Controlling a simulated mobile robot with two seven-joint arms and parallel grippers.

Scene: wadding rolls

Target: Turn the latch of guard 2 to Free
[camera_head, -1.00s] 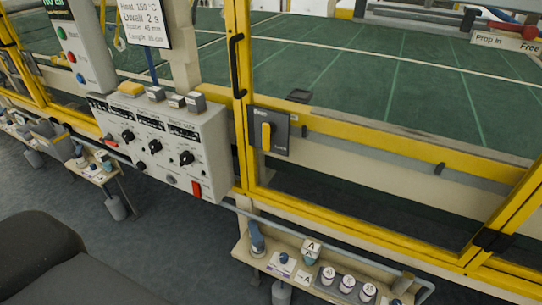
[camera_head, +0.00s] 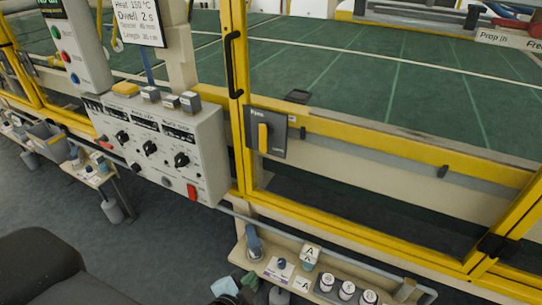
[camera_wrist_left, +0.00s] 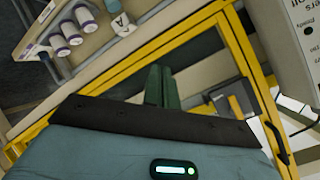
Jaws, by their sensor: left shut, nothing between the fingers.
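The latch is a dark grey plate (camera_head: 268,133) on the yellow-framed guard (camera_head: 375,138), with a yellow handle (camera_head: 263,137) standing about upright. Its small lettering is hard to read, and I see no guard number. My left gripper (camera_head: 250,282) is at the bottom of the head view, low and well apart from the latch. Its green fingers (camera_wrist_left: 158,84) are shut and empty in the left wrist view. My right gripper is not in view.
A grey control box (camera_head: 165,145) with knobs and a red switch stands left of the latch. A black pull handle (camera_head: 233,63) is on the guard post. Below, a shelf (camera_head: 242,255) holds several white spools (camera_head: 347,290). A rail runs above that shelf.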

